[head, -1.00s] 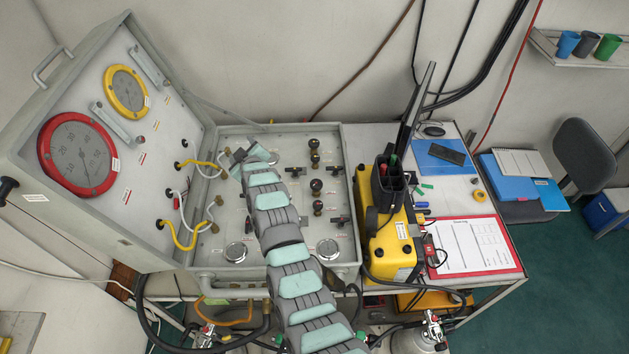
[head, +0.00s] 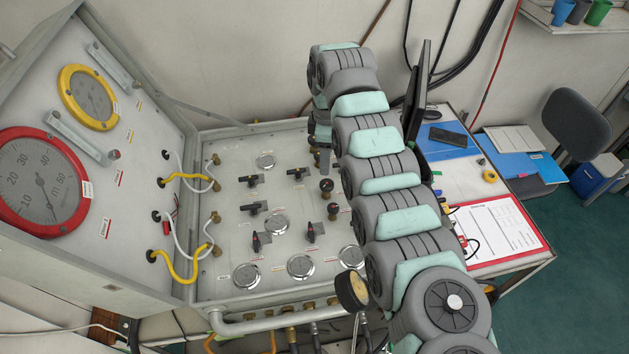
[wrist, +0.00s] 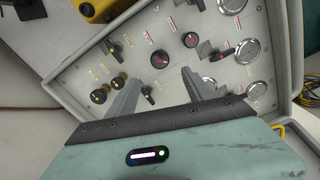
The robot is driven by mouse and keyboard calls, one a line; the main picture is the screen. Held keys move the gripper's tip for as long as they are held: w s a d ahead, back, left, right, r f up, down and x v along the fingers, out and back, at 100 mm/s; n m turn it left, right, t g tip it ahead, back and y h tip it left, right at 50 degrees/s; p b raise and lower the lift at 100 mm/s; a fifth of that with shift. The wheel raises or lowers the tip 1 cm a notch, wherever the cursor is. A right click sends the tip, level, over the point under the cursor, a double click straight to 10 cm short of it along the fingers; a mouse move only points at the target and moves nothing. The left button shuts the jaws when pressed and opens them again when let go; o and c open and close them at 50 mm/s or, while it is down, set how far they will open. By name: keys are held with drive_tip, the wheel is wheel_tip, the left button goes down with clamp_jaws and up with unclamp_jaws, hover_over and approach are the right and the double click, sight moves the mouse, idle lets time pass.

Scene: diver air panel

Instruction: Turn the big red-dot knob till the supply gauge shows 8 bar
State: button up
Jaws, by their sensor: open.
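My gripper (wrist: 162,78) is open in the wrist view, its two fingers apart above the sloping panel (wrist: 85,75). A round black knob with a reddish mark (wrist: 160,59) lies just beyond the gap between the fingertips, seemingly untouched. A second round black knob with a reddish mark (wrist: 190,39) is farther up and right. I cannot tell which is the big red-dot knob. In the head view a dark knob with a red mark (head: 326,185) shows left of my arm, which hides part of the panel. Several round gauges (head: 301,267) sit on the panel; which is supply, and its reading, I cannot make out.
Black lever handles (head: 254,208) stand on the panel. Two brass-based knobs (wrist: 119,82) are near the left finger. A red-rimmed gauge (head: 40,185) and a yellow-rimmed gauge (head: 88,97) are on the upright panel. A small gauge (head: 352,290) stands at the front edge.

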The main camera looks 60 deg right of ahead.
sight(326, 183)
drive_tip(key=f, duration=0.4)
drive_tip(key=f+p, duration=0.1)
drive_tip(key=f, duration=0.3)
drive_tip(key=shift+s+f, duration=0.2)
drive_tip(key=shift+f, duration=0.95)
clamp_jaws()
